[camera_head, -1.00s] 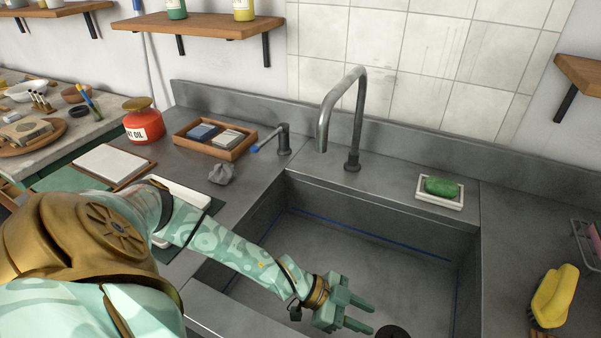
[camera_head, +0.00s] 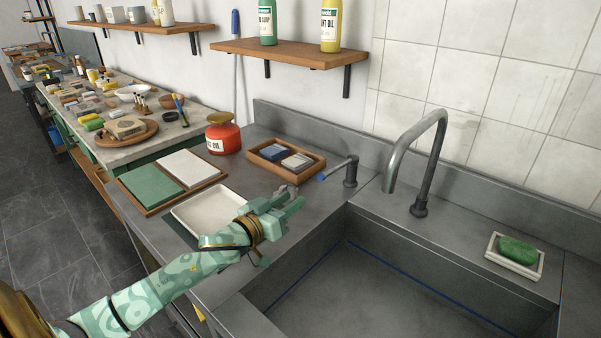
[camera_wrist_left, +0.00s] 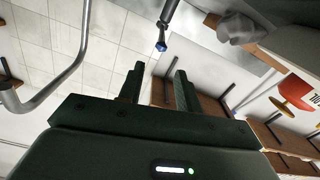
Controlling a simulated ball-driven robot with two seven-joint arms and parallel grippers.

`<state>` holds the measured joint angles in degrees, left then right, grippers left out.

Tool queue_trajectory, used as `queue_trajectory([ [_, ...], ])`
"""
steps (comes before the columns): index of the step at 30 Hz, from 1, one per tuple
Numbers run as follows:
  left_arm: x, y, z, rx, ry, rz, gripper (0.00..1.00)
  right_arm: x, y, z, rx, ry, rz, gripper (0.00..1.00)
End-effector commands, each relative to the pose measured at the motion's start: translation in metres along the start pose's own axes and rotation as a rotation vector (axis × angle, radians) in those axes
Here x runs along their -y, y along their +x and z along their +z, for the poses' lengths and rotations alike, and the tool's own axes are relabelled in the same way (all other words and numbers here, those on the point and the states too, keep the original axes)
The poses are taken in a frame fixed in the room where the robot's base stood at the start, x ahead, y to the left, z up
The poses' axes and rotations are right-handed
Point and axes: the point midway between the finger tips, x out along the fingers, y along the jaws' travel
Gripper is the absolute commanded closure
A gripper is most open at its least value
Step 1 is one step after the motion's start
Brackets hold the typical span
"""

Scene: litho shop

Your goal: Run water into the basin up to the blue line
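The grey basin (camera_head: 385,300) is at the lower right of the head view, with a blue line (camera_head: 430,285) along its inner walls. No water shows in the visible part. A curved grey spout (camera_head: 432,150) stands behind it, with no stream at its mouth. A tap lever with a blue tip (camera_head: 321,177) sticks out left from a short post (camera_head: 350,173). My left gripper (camera_head: 290,200) is open and empty, left of the basin and just short of the blue tip. In the left wrist view the blue tip (camera_wrist_left: 161,46) lies ahead, between the open fingers (camera_wrist_left: 160,78), apart from them. My right gripper is out of view.
A white tray (camera_head: 185,212) lies under my left forearm. A grey crumpled lump (camera_head: 285,191) lies just behind the gripper. A wooden tray (camera_head: 262,160) with blocks and a red oil can (camera_head: 222,135) stand behind. Green soap in a dish (camera_head: 515,257) is right of the spout.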

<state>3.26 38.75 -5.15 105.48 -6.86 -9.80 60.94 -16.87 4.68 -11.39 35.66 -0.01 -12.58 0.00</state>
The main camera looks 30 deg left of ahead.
Motion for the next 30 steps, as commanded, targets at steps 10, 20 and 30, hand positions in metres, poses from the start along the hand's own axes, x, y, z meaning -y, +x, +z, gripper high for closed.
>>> queue_trajectory([
  [10,0.004,0.057,0.0,-0.006,0.001,-0.007,0.65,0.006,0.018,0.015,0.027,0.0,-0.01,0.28],
  [20,0.004,0.134,0.001,-0.004,-0.001,-0.007,0.65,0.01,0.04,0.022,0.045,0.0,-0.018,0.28],
  [30,0.003,0.162,-0.001,-0.002,-0.001,-0.006,0.65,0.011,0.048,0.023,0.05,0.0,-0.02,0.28],
])
